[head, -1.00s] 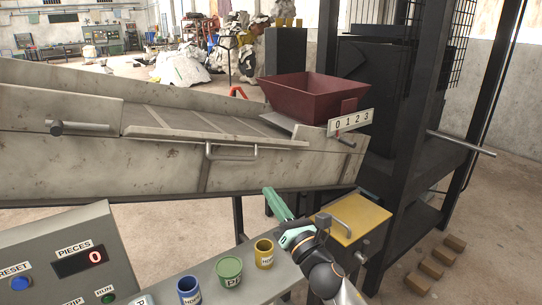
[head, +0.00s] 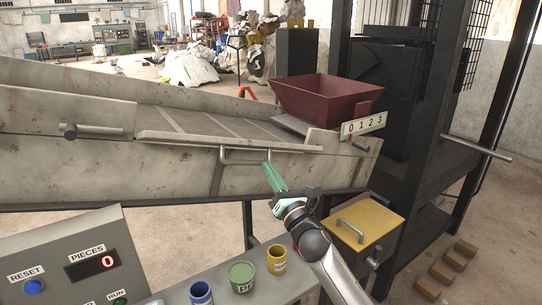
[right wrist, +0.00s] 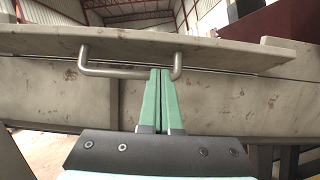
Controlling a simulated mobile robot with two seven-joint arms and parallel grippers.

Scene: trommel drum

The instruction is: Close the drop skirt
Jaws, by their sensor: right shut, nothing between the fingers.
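The drop skirt (head: 190,142) appears to be the long pale panel along the near side of the sloping trough, with a grey bar handle (head: 230,160) at its lower edge. In the right wrist view the panel (right wrist: 210,48) spans the top and its handle (right wrist: 105,71) hangs below it. My right gripper (head: 267,166) is shut and empty, its green fingers pointing up at the right end of the handle. In the right wrist view the fingertips (right wrist: 160,72) overlap the handle near its right bend; I cannot tell if they touch. My left gripper is not in view.
Below are a yellow box with a handle (head: 375,215), coloured cups (head: 241,276) and a control panel (head: 60,265). A dark frame (head: 425,120) stands at right.

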